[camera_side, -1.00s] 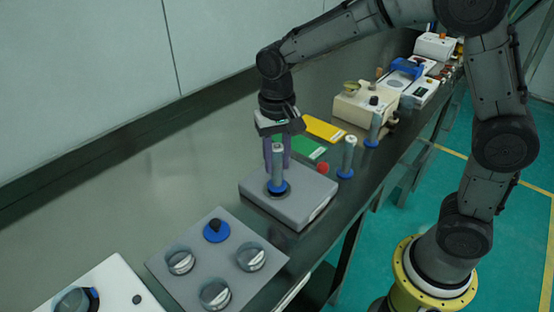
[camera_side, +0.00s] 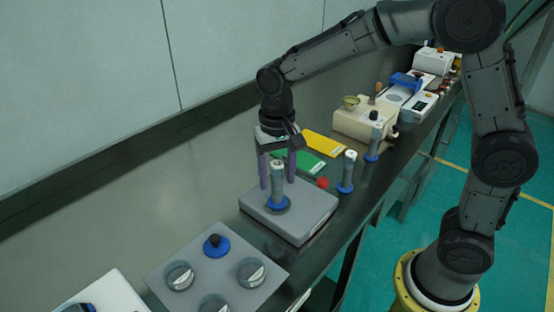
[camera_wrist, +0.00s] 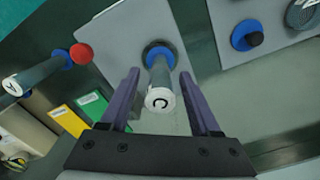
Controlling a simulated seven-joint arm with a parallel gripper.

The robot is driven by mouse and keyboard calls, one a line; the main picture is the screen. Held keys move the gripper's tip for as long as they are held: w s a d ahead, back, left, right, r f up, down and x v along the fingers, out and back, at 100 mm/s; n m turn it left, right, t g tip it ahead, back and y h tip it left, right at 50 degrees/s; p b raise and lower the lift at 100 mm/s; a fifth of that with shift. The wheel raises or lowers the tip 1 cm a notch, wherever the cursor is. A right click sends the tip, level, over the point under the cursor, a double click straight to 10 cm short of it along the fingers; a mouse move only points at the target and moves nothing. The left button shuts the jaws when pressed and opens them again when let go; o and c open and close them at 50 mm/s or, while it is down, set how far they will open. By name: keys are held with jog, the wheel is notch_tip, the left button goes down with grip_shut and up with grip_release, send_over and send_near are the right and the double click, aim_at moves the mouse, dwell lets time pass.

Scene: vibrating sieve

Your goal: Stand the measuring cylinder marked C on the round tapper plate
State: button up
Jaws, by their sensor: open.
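The measuring cylinder marked C (camera_side: 278,184) stands upright on its blue foot on the grey tapper box (camera_side: 316,208). Its C-marked top (camera_wrist: 160,101) faces the camera in the wrist view. In the wrist view my gripper (camera_wrist: 160,76) shows a gap between each finger and the cylinder.
Two more blue-footed cylinders stand to the right, one near (camera_side: 347,172) and one farther (camera_side: 373,145). A red knob (camera_side: 323,183) is beside the box. Green (camera_side: 298,160) and yellow (camera_side: 325,144) cards lie behind. A knob panel (camera_side: 215,268) is in front.

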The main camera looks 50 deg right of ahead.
notch_tip(320, 180, up, 10)
jog(key=shift+r, duration=1)
jog(key=s+d+f+n+t, duration=0.1)
jog(key=s+d+n+t, duration=0.1)
jog(key=s, duration=0.8)
jog(key=s+d+f+n+t, duration=0.2)
jog(key=s+d+n+t, duration=0.1)
jog(key=s, duration=0.7)
jog(key=shift+s+d+f+n+t, duration=0.3)
jog(key=shift+d+n, duration=0.2)
jog(key=shift+d, duration=0.5)
